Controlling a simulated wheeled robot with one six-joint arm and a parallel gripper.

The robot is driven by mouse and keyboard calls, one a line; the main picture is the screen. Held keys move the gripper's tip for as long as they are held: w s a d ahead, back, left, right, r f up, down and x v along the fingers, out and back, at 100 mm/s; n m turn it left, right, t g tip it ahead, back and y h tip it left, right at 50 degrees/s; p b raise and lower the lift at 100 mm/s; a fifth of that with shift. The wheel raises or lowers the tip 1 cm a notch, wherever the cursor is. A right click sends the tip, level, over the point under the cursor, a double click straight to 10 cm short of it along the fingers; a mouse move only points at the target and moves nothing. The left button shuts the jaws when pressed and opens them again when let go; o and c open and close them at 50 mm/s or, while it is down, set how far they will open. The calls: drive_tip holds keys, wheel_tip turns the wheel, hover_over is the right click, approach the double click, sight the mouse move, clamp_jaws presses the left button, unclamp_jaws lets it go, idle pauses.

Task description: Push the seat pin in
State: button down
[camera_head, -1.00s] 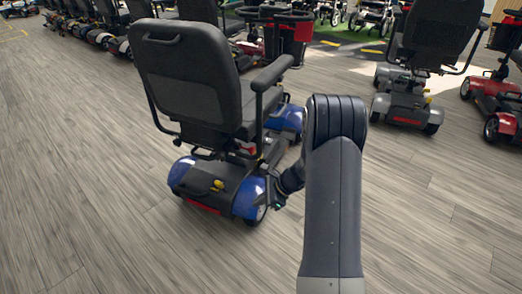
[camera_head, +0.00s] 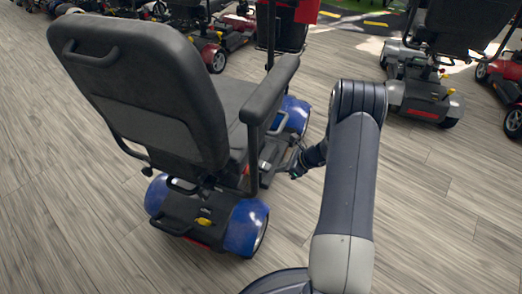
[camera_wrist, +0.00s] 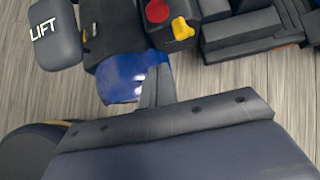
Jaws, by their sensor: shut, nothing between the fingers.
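The blue scooter with a black seat (camera_head: 150,90) stands on the left of the head view, its seat back towards me. My gripper (camera_head: 297,171) is small and dark beside the scooter's right side, below the armrest; it looks shut and empty. In the wrist view, a red round knob (camera_wrist: 157,11) sits beside a yellow lever (camera_wrist: 182,29) on a dark part. It may be the seat pin, but I cannot be sure. A grey pad marked LIFT (camera_wrist: 53,32) is at its left. In the head view, the seat hides the pin area.
Another grey scooter (camera_head: 425,97) stands at the upper right, with a red one (camera_head: 504,85) at the picture's edge. More scooters line the back. The wooden floor (camera_head: 430,220) on the right is clear. The armrest (camera_head: 272,88) overhangs the near side.

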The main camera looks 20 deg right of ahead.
drive_tip(key=w+a+r+b+x, duration=0.1)
drive_tip(key=b+x, duration=0.4)
drive_tip(key=x, duration=0.8)
drive_tip(key=shift+w+r, duration=0.55)
drive_tip(key=shift+r, duration=0.05)
drive_tip(key=w+a, duration=0.2)
drive_tip(key=shift+a, duration=0.4)
drive_tip(key=shift+w+a+r, duration=0.1)
drive_tip(key=shift+w+a, duration=0.05)
drive_tip(key=shift+w, duration=0.1)
drive_tip(key=shift+r, duration=0.1)
